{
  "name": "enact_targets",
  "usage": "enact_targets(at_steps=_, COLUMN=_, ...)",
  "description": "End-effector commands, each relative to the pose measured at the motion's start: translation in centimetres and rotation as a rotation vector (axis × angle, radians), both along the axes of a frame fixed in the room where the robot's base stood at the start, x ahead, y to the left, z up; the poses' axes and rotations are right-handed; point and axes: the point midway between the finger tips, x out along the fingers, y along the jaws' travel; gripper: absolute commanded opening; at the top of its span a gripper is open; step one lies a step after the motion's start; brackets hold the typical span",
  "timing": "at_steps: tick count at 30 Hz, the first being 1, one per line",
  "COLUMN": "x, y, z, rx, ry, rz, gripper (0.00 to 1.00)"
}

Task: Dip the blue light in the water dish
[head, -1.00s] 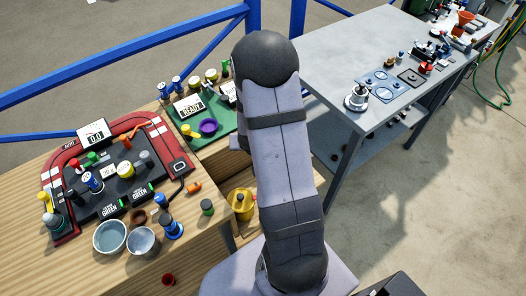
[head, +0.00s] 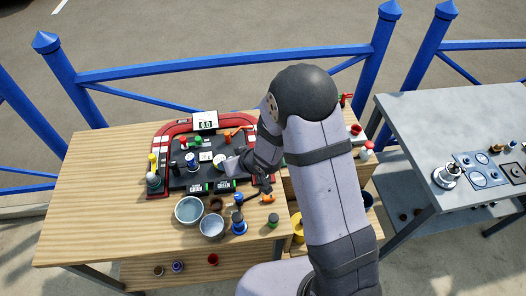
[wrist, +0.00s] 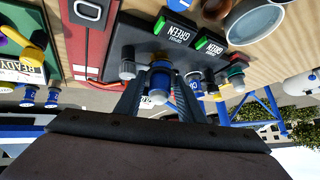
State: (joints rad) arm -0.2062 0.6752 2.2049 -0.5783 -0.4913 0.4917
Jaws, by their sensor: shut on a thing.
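My gripper (wrist: 158,92) is shut on a small blue thing with a pale end, the blue light (wrist: 160,80), between its two dark fingers in the wrist view. Two round bowls stand in front of the panel: a larger greenish one (head: 189,209) and a smaller pale blue one (head: 212,227). Which is the water dish I cannot tell; both are left of my gripper, apart from it.
The wooden table (head: 100,200) is bare at left.

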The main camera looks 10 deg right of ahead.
Motion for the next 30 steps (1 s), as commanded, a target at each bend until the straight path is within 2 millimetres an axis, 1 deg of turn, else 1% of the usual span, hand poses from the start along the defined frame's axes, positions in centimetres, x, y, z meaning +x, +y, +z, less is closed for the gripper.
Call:
enact_targets(at_steps=1, x=-0.8, y=1.9, z=0.2, rx=0.009, ry=-0.001, rz=0.047, gripper=0.13)
enact_targets(at_steps=6, x=-3.6, y=7.2, z=0.1, rx=0.04, ry=-0.01, rz=0.188, gripper=0.13)
enact_targets(at_steps=9, x=-5.4, y=9.8, z=0.0, rx=0.057, ry=-0.013, rz=0.263, gripper=0.13)
enact_targets(at_steps=12, x=-7.0, y=11.8, z=-0.1, rx=0.071, ry=-0.015, rz=0.326, gripper=0.13)
enact_targets(at_steps=15, x=-8.3, y=13.2, z=-0.2, rx=0.083, ry=-0.017, rz=0.371, gripper=0.13)
enact_targets(at_steps=19, x=-9.3, y=14.2, z=-0.2, rx=0.093, ry=-0.018, rz=0.405, gripper=0.13)
enact_targets(at_steps=30, x=-9.3, y=14.2, z=-0.5, rx=0.092, ry=-0.019, rz=0.406, gripper=0.13)
